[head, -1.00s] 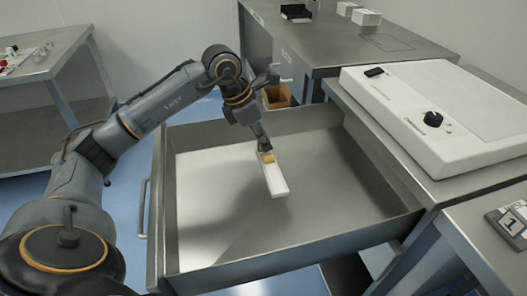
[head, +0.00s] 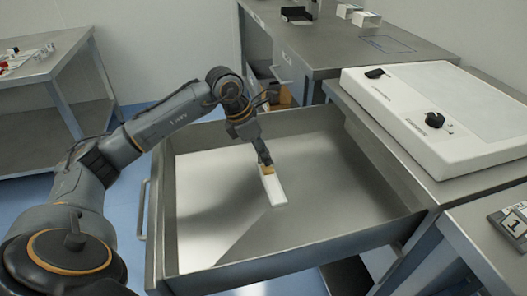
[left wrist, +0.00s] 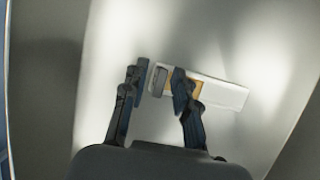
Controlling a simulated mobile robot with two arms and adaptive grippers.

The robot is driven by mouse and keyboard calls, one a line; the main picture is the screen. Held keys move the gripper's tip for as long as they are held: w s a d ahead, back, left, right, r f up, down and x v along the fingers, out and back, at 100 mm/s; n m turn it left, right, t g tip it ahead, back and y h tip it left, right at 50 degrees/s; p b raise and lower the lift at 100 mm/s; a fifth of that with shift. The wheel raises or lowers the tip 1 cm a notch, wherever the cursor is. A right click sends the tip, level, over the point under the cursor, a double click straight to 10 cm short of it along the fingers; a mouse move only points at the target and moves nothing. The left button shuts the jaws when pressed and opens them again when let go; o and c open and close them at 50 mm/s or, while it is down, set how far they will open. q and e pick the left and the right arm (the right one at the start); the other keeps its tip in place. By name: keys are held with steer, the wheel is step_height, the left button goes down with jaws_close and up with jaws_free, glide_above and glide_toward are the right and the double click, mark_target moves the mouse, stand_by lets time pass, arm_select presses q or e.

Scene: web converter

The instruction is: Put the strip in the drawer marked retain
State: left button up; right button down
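The strip is a narrow pale bar (head: 275,192) with a brown patch near one end. In the head view it is inside the open drawer (head: 385,212), tilted down and to the right from the gripper. My left gripper (head: 266,163) is at the strip's brown end with its fingers partly closed. In the left wrist view the strip (left wrist: 225,93) runs off to the right, passing behind one finger, and its near end shows between the fingertips (left wrist: 160,82). Whether the strip touches the drawer floor is unclear. No drawer marking is legible. My right gripper is not in view.
The drawer's walls surround the left gripper, and its handle (head: 143,208) is on the left. A light box with a black knob (head: 434,120) stands on the bench at right. The drawer floor around the strip is clear.

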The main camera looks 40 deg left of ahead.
arm_select(q)
steer(key=shift+r, duration=0.15)
